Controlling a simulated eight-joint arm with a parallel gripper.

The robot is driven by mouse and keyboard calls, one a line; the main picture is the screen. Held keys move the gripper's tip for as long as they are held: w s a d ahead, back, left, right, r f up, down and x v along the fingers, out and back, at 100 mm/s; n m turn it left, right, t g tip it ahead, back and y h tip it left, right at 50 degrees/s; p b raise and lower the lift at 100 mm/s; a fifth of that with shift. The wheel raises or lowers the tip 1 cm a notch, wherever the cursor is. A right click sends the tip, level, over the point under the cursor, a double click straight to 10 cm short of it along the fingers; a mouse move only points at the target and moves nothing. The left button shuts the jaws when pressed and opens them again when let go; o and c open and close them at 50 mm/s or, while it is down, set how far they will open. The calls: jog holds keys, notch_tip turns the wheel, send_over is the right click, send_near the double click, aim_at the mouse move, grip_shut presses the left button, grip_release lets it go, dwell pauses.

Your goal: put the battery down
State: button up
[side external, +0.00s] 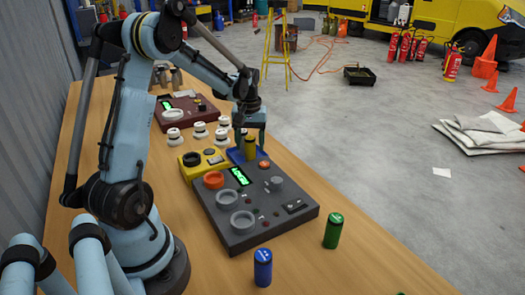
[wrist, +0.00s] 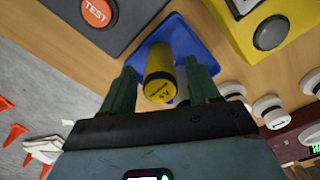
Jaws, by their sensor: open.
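A yellow battery (side external: 250,149) stands on the small blue tray (side external: 235,156) beside the grey test panel. In the wrist view the yellow battery (wrist: 160,76) lies between my two fingers, with the blue tray (wrist: 203,48) under it. My gripper (side external: 252,143) is low over the tray with a finger on either side of the battery. In the wrist view my gripper (wrist: 160,68) is open, and gaps show between the fingers and the battery. A blue battery (side external: 262,267) and a green battery (side external: 333,230) stand on the bench near the front.
The grey test panel (side external: 270,225) with dials and a green display sits just in front of the tray. A yellow box (side external: 198,168) with a dark button adjoins the tray. Several white detectors (side external: 200,131) and a dark red panel (side external: 180,112) are behind. The bench's right front is mostly clear.

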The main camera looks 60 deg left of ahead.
notch_tip(320, 180, up, 11)
jog(key=shift+f, duration=0.2)
jog(key=shift+r, duration=0.25)
jog(key=s+d+m+t, duration=0.2)
jog(key=d+m, duration=0.1)
jog(key=d, duration=0.5)
jog(key=s+d+f+m+t, duration=0.1)
jog(key=d+m, duration=0.3)
jog(key=d, duration=0.4)
jog(key=s+d+m+t, duration=0.3)
jog(key=d+m+t, duration=0.1)
jog(key=d, duration=0.4)
jog(key=shift+s+d+f, duration=0.3)
jog(key=shift+d+f, duration=0.05)
